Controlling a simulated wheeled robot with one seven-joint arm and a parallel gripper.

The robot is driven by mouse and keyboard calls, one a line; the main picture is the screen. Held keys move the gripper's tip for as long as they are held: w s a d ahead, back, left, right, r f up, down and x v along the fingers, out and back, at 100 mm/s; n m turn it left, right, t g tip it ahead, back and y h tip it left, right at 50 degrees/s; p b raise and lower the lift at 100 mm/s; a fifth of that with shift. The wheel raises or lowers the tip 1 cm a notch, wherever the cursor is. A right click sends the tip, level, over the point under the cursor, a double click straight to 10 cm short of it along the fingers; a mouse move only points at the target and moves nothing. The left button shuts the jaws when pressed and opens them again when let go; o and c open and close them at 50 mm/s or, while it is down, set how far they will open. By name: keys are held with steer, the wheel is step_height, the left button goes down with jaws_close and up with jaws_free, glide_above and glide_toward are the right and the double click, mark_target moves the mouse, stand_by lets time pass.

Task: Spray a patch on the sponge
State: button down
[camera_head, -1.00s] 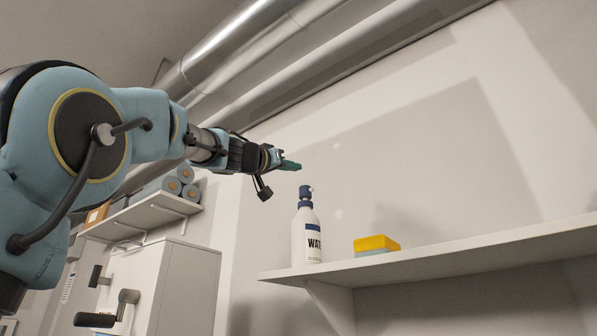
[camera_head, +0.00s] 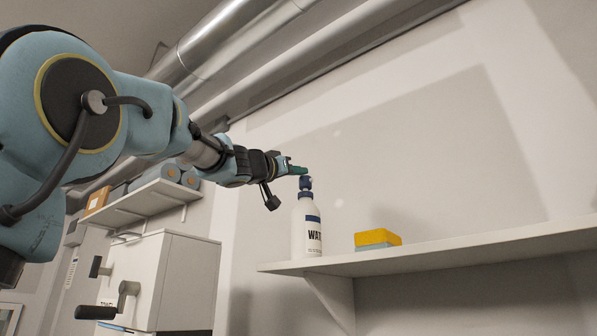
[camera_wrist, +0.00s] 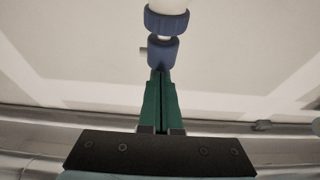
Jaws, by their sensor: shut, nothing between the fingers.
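A white spray bottle (camera_head: 306,232) with a blue cap and dark "WAT" lettering stands upright at the left end of the wall shelf. Its blue pump head (camera_wrist: 163,22) shows at the top of the wrist view. A sponge (camera_head: 377,239), yellow above and grey-blue below, lies on the shelf to the right of the bottle. My gripper (camera_head: 302,170) is shut and empty, with its green fingertips at the top of the pump head. In the wrist view the fingers (camera_wrist: 160,85) meet the blue head's edge; I cannot tell if they touch it.
The white shelf (camera_head: 450,256) is bare to the right of the sponge. A white cabinet (camera_head: 185,280) with dark handles stands at lower left. A smaller shelf (camera_head: 150,202) with grey rolls is behind my arm. A metal duct (camera_head: 225,45) runs overhead.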

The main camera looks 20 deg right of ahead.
mark_target(301, 182)
steer(key=shift+f+b, duration=1.3)
steer(key=shift+b, duration=0.85)
steer(key=shift+f, duration=0.15)
steer(key=shift+w+f, duration=0.1)
step_height(301, 182, up, 6)
steer(key=p, duration=0.3)
steer(key=b+v, duration=0.7)
steer(key=v, duration=0.4)
steer(key=shift+b, duration=0.3)
steer(key=shift+d+f, duration=0.1)
steer(key=shift+d, duration=0.1)
